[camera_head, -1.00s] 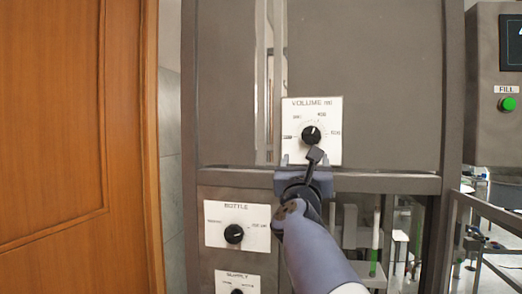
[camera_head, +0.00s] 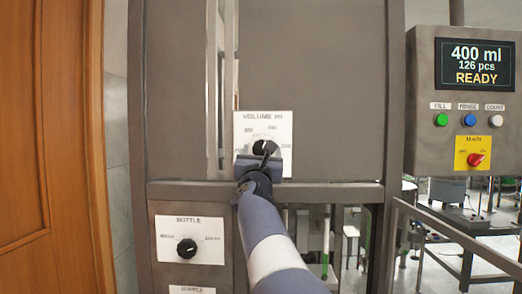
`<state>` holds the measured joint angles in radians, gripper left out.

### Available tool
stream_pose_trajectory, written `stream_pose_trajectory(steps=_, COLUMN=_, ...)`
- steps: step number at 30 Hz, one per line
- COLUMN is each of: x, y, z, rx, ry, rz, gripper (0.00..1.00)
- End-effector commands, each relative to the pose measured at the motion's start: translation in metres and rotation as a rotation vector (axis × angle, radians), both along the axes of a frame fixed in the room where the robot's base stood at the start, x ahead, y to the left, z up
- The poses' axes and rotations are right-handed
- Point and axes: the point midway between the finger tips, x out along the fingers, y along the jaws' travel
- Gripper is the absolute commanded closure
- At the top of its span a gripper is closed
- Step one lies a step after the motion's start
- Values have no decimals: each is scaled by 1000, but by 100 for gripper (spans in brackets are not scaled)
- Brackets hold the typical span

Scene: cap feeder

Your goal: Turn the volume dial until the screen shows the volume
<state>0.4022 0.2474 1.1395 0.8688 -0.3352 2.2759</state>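The volume dial (camera_head: 261,146) is a black knob on a white plate (camera_head: 281,119) headed VOLUME ml, on the grey cabinet. My gripper (camera_head: 262,160) is at the dial from below and covers its lower part. A dark finger overlaps the knob's right side. I cannot tell whether the fingers touch or grip the knob. The dial's pointer is hard to make out. The screen (camera_head: 475,64) at the upper right reads 400 ml, 126 pcs, READY.
A bottle dial (camera_head: 187,248) sits on a plate lower left, with a supply plate (camera_head: 192,290) below it. Under the screen are green, blue and white buttons (camera_head: 469,120) and a red main switch (camera_head: 476,159). A metal rail (camera_head: 455,233) runs at the right.

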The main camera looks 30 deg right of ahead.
Motion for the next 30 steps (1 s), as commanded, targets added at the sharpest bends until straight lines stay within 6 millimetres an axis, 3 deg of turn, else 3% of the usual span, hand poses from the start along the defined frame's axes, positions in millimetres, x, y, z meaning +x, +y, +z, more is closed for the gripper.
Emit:
stream_pose_trajectory(steps=7, x=0, y=0, z=0, rx=0, ry=0, rz=0, gripper=32)
stream_pose_trajectory(steps=24, x=0, y=0, z=0, rx=-1, ry=1, rz=0, gripper=76)
stream_pose_trajectory(steps=30, x=0, y=-1, z=-1, rx=-12, ry=8, rz=-1, gripper=76)
